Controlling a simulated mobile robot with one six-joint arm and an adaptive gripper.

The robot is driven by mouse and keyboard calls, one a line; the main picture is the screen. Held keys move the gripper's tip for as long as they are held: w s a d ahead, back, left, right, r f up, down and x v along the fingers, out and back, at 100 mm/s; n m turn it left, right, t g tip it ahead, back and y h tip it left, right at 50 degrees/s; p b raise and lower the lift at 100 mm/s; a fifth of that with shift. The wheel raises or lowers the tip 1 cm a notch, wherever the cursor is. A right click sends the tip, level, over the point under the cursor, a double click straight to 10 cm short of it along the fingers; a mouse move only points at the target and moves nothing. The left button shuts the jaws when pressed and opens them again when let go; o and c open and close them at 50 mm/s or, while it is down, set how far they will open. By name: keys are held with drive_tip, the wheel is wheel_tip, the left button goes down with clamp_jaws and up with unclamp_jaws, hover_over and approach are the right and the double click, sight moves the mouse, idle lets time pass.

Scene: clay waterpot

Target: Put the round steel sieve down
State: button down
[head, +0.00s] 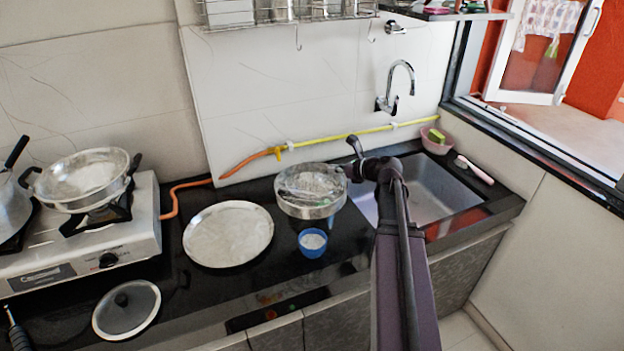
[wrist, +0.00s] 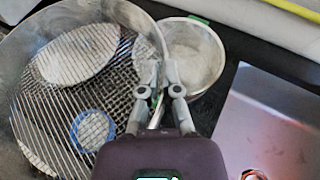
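The round steel sieve (head: 309,190) is in the middle of the head view, over the black counter. In the wrist view the sieve (wrist: 112,98) fills the left side. Objects below show through its mesh, so it looks held above the counter. My gripper (head: 347,173) is at the sieve's right side. In the wrist view my gripper's fingers (wrist: 161,82) are close together at the sieve's rim and appear closed on it. The exact contact is small and hard to see.
A steel plate (head: 228,234) lies left of the sieve, and a blue cup (head: 312,242) stands in front. A steel pot (wrist: 195,55) with pale contents is beside the sieve in the wrist view. The sink (head: 440,190) is right, the stove (head: 85,240) left. A lid (head: 126,309) lies front left.

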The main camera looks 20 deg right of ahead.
drive_tip(key=w+d+f+b, duration=0.1)
drive_tip(key=w+d, duration=0.4)
drive_tip(key=w, duration=0.9)
drive_tip(key=shift+d+f, duration=0.2)
drive_tip(key=shift+w+d+f+b, duration=0.1)
drive_tip(key=shift+w+f+b, duration=0.1)
drive_tip(key=shift+f+b, duration=0.45)
drive_tip(key=shift+w+d+f+b, duration=0.1)
drive_tip(key=shift+w+f+b, duration=0.15)
drive_tip(key=shift+f+b, duration=0.4)
drive_tip(key=shift+w+f+b, duration=0.2)
drive_tip(key=shift+f+b, duration=0.35)
drive_tip(key=shift+b, duration=0.2)
drive_tip(key=shift+f+b, duration=0.6)
